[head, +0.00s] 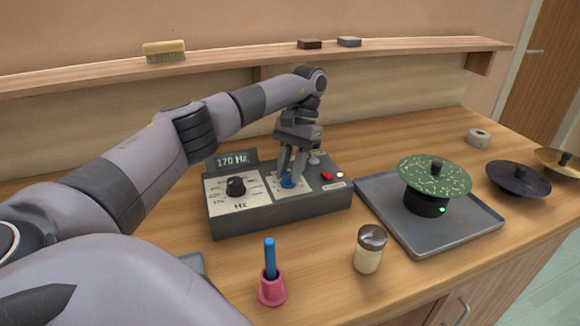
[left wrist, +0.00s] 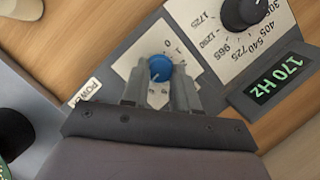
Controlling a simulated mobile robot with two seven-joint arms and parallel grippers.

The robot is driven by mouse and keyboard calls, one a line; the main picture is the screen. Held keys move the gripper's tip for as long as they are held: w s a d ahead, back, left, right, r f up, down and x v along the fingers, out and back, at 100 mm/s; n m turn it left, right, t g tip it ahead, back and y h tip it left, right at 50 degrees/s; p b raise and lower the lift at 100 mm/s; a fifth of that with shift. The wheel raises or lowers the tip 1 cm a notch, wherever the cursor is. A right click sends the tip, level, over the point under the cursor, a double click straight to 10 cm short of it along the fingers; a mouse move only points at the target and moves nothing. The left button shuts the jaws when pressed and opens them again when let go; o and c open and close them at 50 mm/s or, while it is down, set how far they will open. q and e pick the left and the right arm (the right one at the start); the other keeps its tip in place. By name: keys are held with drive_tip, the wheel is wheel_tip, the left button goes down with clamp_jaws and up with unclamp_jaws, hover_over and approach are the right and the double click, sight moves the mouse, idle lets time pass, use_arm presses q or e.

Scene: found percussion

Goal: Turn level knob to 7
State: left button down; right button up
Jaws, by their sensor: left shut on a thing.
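The grey control box (head: 285,219) stands on the bench. The blue level knob (head: 288,182) sits on its pale dial plate, right of the middle; it also shows in the left wrist view (left wrist: 160,68). A 0 and a 1 can be read beside it there; the gripper hides other marks, and I cannot tell the knob's exact setting. My left gripper (head: 292,172) comes down from above and is shut on the blue knob. A black knob (head: 236,187) is on the Hz dial at the left. The display (head: 232,161) reads 170 Hz. My right gripper is not in view.
Right of the box, a grey tray (head: 472,226) holds a green speckled disc (head: 434,177) on a black base. A shaker jar (head: 369,256) and a pink holder (head: 272,291) with a blue handle stand in front. A red button (head: 326,176) is near the gripper. A shelf (head: 220,72) runs behind.

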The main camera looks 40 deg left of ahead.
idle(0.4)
use_arm(q)
drive_tip(key=c, duration=0.9)
unclamp_jaws()
drive_tip(key=shift+o, duration=0.2)
